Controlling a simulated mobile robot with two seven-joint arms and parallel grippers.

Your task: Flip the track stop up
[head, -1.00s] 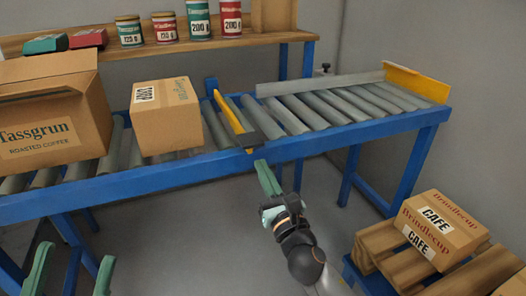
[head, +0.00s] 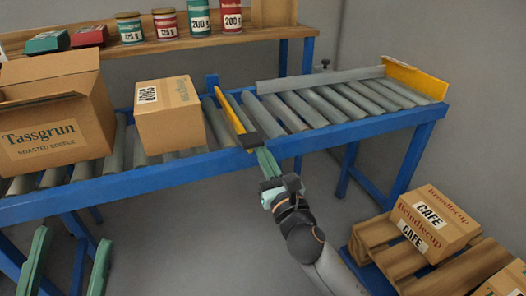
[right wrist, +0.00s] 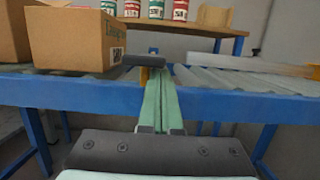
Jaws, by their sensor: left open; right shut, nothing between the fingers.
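The track stop is a yellow bar (head: 230,111) with a dark grip (head: 250,141) at its near end. It lies across the roller conveyor (head: 300,108), just right of a small carton (head: 169,115). My right gripper (head: 264,160) is shut and empty, its tips at the conveyor's blue front rail, just below the dark grip. In the right wrist view the shut fingers (right wrist: 160,102) point at the rail, with the dark grip (right wrist: 143,60) just left of the tips. I cannot tell whether they touch. My left gripper (head: 68,262) is open and empty at the lower left.
A large open Tassgrun carton (head: 50,120) stands at the conveyor's left. A yellow end plate (head: 416,78) closes the right end, and the rollers there are empty. Cans line a shelf behind. A Brindlecup carton (head: 438,217) sits on a pallet at lower right.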

